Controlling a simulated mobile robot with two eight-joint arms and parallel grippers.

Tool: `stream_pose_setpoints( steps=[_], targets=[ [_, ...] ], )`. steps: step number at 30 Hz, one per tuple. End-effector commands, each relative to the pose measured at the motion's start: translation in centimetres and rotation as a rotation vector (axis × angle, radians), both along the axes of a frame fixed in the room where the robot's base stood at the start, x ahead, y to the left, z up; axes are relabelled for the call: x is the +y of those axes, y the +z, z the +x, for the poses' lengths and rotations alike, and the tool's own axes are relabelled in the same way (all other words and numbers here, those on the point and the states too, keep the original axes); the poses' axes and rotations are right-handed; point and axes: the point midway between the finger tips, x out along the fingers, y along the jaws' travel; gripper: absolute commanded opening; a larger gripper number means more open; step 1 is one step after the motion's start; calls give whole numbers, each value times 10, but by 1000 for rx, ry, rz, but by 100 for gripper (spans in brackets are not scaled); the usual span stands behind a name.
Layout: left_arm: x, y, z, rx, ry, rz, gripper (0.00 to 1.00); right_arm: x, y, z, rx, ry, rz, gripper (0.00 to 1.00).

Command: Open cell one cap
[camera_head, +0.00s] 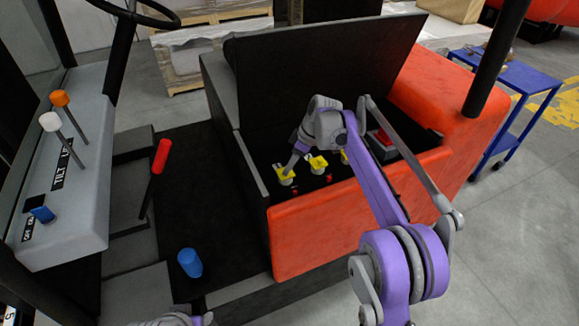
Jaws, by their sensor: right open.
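The battery compartment (262,182) of an orange forklift stands open, with its black lid (315,75) raised behind it. Inside is a row of yellow cell caps. The leftmost yellow cap (286,178) has my right gripper (290,168) at it, reaching down from above. The fingers are small here, and I cannot tell whether they touch the cap. A second yellow cap (317,163) sits to its right, and another is partly hidden behind my right arm. My left gripper is not clearly in view; only a bit of my left arm shows at the bottom edge.
A blue cylinder (190,262) stands on the dark forklift floor. A red-handled lever (162,157) and a grey console (60,190) with levers are at left. A black post (497,60) rises at right, before a blue cart (515,80). Grey floor is free at right.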

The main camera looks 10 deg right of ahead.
Motion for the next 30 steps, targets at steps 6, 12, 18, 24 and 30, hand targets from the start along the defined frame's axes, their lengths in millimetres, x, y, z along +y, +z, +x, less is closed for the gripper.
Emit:
stream_pose_setpoints(
  steps=[6, 12, 18, 24, 30],
  targets=[
    [0, -2, 0, 0, 0, 0, 50, 6, -18, 3, -1, 0, 0, 59],
    [0, -1, 0, 0, 0, 0, 50, 7, -19, 4, -1, 0, 0, 59],
    [0, -2, 0, 0, 0, 0, 50, 7, -19, 4, 0, -1, 0, 41],
    [0, -2, 0, 0, 0, 0, 50, 7, -19, 4, 0, -1, 0, 5],
    [0, -2, 0, 0, 0, 0, 50, 7, -19, 4, 0, -1, 0, 0]
  ],
)
